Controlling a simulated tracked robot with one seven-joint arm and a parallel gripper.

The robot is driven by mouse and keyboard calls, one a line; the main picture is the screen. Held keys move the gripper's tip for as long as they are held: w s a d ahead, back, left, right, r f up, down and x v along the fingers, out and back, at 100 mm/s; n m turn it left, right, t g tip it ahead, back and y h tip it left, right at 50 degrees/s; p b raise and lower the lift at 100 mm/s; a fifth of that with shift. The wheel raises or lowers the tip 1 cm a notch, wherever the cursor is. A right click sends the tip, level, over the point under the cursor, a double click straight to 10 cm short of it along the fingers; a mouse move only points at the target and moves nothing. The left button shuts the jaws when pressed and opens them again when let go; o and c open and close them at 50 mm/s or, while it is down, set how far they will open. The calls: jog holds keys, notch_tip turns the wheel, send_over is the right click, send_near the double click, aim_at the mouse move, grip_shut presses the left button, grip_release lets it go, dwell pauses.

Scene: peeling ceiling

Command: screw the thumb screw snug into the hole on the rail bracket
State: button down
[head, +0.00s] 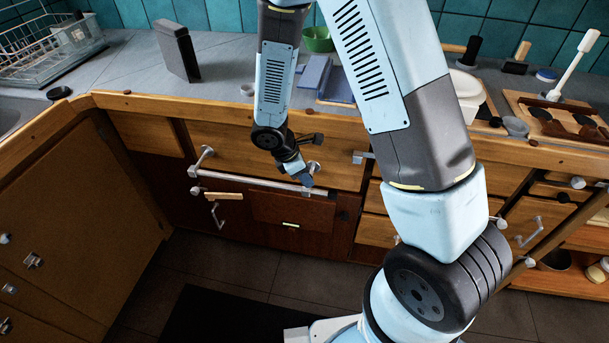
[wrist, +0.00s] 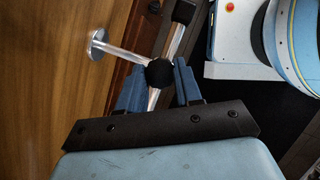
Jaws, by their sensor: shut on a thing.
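My gripper (wrist: 159,77) has its two blue fingers on either side of the round black head of the thumb screw (wrist: 160,72), shut on it. The screw's shank and the hole are hidden behind the head, so I cannot tell how deep it sits. The silver rail bracket (wrist: 115,55) runs from a round flange on the wooden front to just behind the screw head. In the head view my gripper (head: 305,180) is at the right end of the silver rail (head: 245,182), by its right bracket (head: 314,167). The screw is too small to make out there.
The rail stands off a wooden drawer front (head: 235,143) below the grey counter (head: 215,80). A door handle (head: 217,213) hangs below the rail's left part. A dark mat (head: 215,315) lies on the floor, with free floor around it.

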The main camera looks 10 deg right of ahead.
grip_release()
dwell(0.6)
dwell(0.3)
jog(key=n+t, duration=0.1)
jog(key=n, duration=0.2)
jog(key=n+t+y, duration=0.1)
jog(key=n, duration=0.2)
jog(key=shift+s, duration=0.2)
jog(key=shift+n+t, duration=0.3)
jog(key=shift+s+d+n+t+y, duration=0.2)
jog(key=shift+n+y, duration=0.25)
jog(key=shift+n, duration=0.7)
jog(key=shift+w+d+n+t+y, duration=0.1)
jog(key=shift+n+t+y, duration=0.3)
jog(key=shift+n, duration=0.75)
jog(key=shift+a+n+y, duration=0.1)
jog(key=shift+n+y, duration=0.25)
jog(key=shift+n, duration=0.45)
jog(key=shift+c, duration=0.4)
